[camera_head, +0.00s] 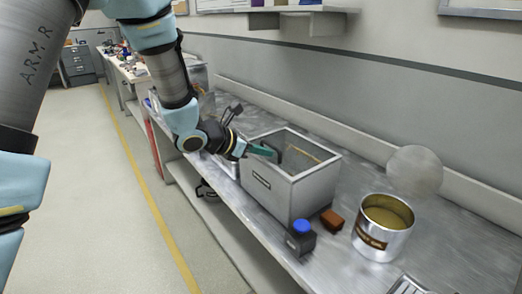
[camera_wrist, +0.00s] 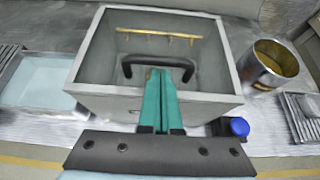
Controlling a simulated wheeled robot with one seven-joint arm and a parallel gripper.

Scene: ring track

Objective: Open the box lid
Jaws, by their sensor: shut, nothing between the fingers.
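The grey rectangular box (camera_head: 290,190) stands on the metal bench; it also shows in the wrist view (camera_wrist: 90,98). A black bar handle (camera_wrist: 185,62) lies across the near part of its top, with a brass strip (camera_wrist: 158,35) farther back. I can see down between the box's rims. I cannot make out a separate lid panel or its position. My gripper (camera_head: 270,153) has its teal fingers shut and empty over the box's near rim. In the wrist view the fingertips (camera_wrist: 159,72) overlap the middle of the handle; contact cannot be told.
A metal can (camera_head: 383,228) with yellowish contents stands right of the box. A dark block with a blue cap (camera_head: 301,238) and a brown block (camera_head: 332,220) lie close by the box. A pale blue tray (camera_wrist: 40,82) is on its left. The wall runs behind the bench.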

